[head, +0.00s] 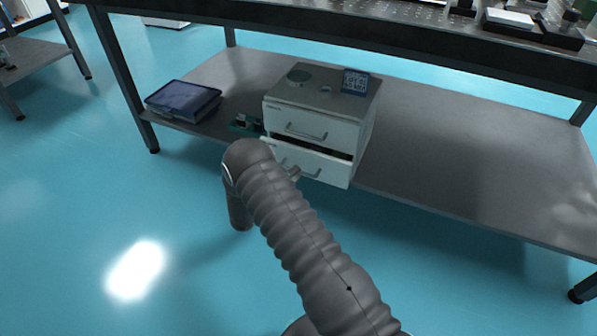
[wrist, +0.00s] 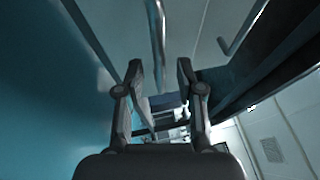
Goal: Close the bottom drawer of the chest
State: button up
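The white chest of drawers (head: 313,119) stands on the lower shelf of the table. Its bottom drawer (head: 336,173) is pulled partly out, with a dark gap above its front; the top drawer (head: 325,125) looks shut. My gripper is at the left part of the bottom drawer front, mostly hidden by my arm in the head view. In the wrist view my gripper (wrist: 160,70) is open with nothing between its fingers. The bottom drawer's bar handle (wrist: 157,38) lies close ahead, in line with the gap between them. Whether a finger touches the drawer cannot be told.
A dark tablet-like box (head: 183,101) and a small green circuit board (head: 243,124) lie left of the chest. A round item (head: 298,76) and a patterned card (head: 355,83) are on its top. The shelf (head: 460,150) is clear to the right.

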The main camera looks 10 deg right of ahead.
jog(key=shift+x, duration=1.2)
grip_shut()
